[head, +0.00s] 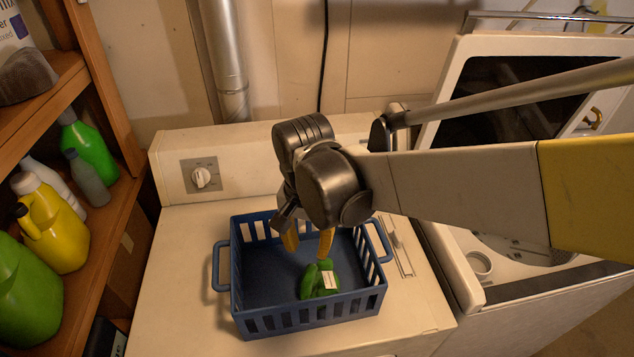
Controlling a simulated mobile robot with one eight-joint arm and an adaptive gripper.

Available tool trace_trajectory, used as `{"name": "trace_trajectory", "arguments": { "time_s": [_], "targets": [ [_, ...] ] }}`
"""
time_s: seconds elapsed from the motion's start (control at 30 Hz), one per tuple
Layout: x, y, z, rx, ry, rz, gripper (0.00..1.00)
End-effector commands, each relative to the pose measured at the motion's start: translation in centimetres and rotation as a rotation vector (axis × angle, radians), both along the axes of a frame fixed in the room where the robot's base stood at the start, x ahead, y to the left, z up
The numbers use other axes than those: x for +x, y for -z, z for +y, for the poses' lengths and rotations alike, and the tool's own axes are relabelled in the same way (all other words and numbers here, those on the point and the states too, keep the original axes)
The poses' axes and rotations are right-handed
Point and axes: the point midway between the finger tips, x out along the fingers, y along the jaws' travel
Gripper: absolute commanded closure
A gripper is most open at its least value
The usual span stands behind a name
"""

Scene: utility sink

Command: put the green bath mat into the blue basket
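The blue basket (238,292) stands on the white machine top, with slatted walls and a handle at each side. The green bath mat (311,283), bunched up small with a white label, lies inside the basket towards its front right. My gripper (308,252) points down over the basket, its two yellow-orange fingers spread apart. The fingertips are just above and behind the mat, and no thing shows between them. The gripper's body hides part of the basket's back wall.
The white machine (185,290) has a dial on its back panel. An open-lidded washer (470,270) stands at right. A wooden shelf (75,260) with several bottles stands close at left. The machine top is clear around the basket.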

Motion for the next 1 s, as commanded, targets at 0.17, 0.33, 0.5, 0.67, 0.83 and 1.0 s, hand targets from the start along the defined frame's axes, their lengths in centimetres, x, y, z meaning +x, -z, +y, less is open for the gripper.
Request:
{"name": "trace_trajectory", "arguments": {
  "time_s": [0.17, 0.33, 0.5, 0.67, 0.83, 1.0],
  "targets": [
    [0.0, -1.1, 0.0, 0.0, 0.0, 0.0, 0.63],
    [0.2, -2.3, -2.3, 0.023, -0.008, -0.039, 0.63],
    [-0.1, -5.3, -9.6, 0.071, -0.05, -0.191, 0.63],
    [-1.8, -7.3, -16.9, 0.061, -0.107, -0.384, 0.63],
    [-3.8, -7.7, -21.9, -0.002, -0.156, -0.54, 0.63],
    [-4.7, -7.7, -24.0, -0.049, -0.183, -0.611, 0.63]
  ]
}}
